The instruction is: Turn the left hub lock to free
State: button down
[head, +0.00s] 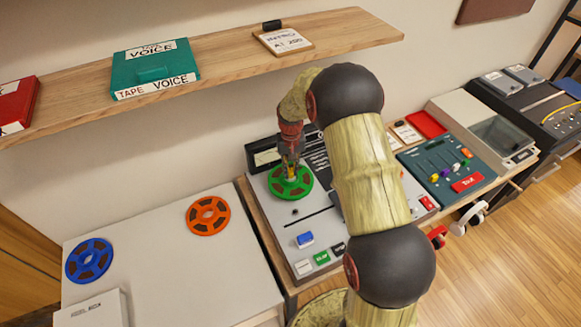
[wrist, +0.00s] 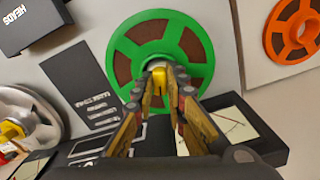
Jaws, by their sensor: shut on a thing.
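A green reel (head: 301,189) sits on the left side of the tape machine's top. It also shows in the wrist view (wrist: 190,45). The left hub lock, a small yellow knob (wrist: 160,75), stands at the reel's centre. My gripper (wrist: 163,90) points down at this hub and is shut on the yellow hub lock, with a finger on each side. In the head view my gripper (head: 291,168) is over the middle of the green reel. The fingers partly cover the lock, and its marking cannot be read. A second yellow lock (wrist: 12,131) is on a silvery reel at left in the wrist view.
An orange reel (head: 208,215) and a blue reel (head: 89,260) lie on the pale table at left. A wooden shelf (head: 222,62) with tape boxes runs above the machine. Level meters (head: 264,157) stand behind the green reel. A mixer (head: 443,168) is at right.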

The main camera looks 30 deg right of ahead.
aim_at(291, 171)
jog(key=n+p, duration=0.1)
jog(key=n, duration=0.3)
jog(key=shift+d+r+n, duration=0.1)
jog(key=shift+n, duration=0.2)
jog(key=shift+n+p, duration=0.65)
jog(key=shift+n, duration=0.95)
jog(key=c, duration=1.8)
grip_release()
notch_tip(291, 171, up, 7)
jog(key=shift+r, duration=0.15)
